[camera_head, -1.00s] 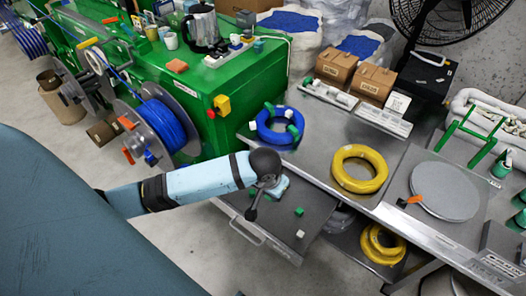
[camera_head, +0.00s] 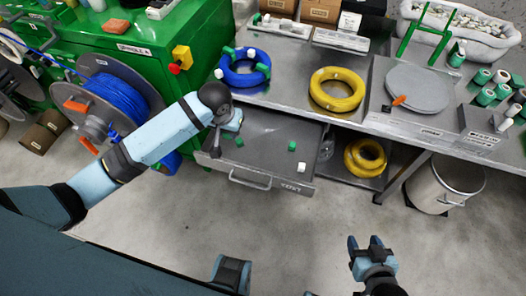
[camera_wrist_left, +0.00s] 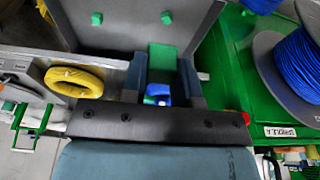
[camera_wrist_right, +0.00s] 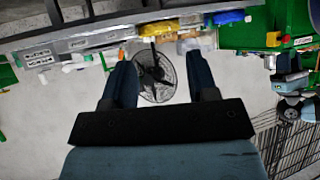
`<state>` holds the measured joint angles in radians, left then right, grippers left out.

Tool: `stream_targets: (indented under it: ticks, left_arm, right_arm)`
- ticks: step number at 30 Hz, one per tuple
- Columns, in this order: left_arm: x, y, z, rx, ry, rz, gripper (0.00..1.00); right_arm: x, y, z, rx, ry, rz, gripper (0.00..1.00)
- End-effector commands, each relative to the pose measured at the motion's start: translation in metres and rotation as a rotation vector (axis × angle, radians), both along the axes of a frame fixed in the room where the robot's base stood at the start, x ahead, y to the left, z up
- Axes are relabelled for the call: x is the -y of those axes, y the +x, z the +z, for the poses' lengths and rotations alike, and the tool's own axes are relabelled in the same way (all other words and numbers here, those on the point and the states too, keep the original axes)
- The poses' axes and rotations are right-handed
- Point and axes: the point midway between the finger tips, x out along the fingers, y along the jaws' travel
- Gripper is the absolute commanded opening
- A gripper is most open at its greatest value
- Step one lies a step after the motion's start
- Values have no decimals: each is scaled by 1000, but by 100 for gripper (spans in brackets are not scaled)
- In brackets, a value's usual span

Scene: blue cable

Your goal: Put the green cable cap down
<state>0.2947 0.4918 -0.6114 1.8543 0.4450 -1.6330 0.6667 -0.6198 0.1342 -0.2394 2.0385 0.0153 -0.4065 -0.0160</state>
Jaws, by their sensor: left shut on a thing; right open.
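My left gripper (camera_head: 217,142) is over the left part of the open drawer (camera_head: 262,152). In the left wrist view the left gripper (camera_wrist_left: 162,75) is shut on a green cable cap (camera_wrist_left: 162,57), with a bit of blue and white just below it. In the head view the arm mostly hides the held cap. Loose green caps (camera_head: 292,145) (camera_head: 239,141) and a white one (camera_head: 302,167) lie in the drawer. My right gripper (camera_head: 366,245) is open and empty over bare floor, well away from the drawer.
A blue cable coil (camera_head: 245,68) with green caps and a yellow coil (camera_head: 336,89) lie on the metal bench above the drawer. Another yellow coil (camera_head: 365,157) sits on a lower shelf. A blue spool (camera_head: 110,100) stands left. A metal bin (camera_head: 446,185) stands right.

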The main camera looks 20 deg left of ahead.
Motion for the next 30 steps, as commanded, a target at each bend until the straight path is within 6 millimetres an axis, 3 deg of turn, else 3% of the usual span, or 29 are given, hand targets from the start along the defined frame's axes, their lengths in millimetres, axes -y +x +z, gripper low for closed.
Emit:
stream_targets:
  ticks: [1,3,9,15,23,30]
  left_arm:
    - [4,19,-29,6,-2,0,7]
    - [8,39,-42,7,-3,-3,7]
    - [19,94,-70,9,-2,-14,7]
    - [29,131,-81,8,-4,-28,7]
    - [34,146,-87,5,-5,-36,7]
    - [34,145,-146,2,-4,-36,7]
  right_arm:
    - [-2,2,-31,5,5,2,53]
    - [-4,4,-46,12,12,3,53]
    - [-6,10,-86,29,26,5,53]
    - [-9,12,-109,42,38,8,53]
    - [-12,13,-113,50,49,11,53]
    - [-15,13,-119,61,66,14,53]
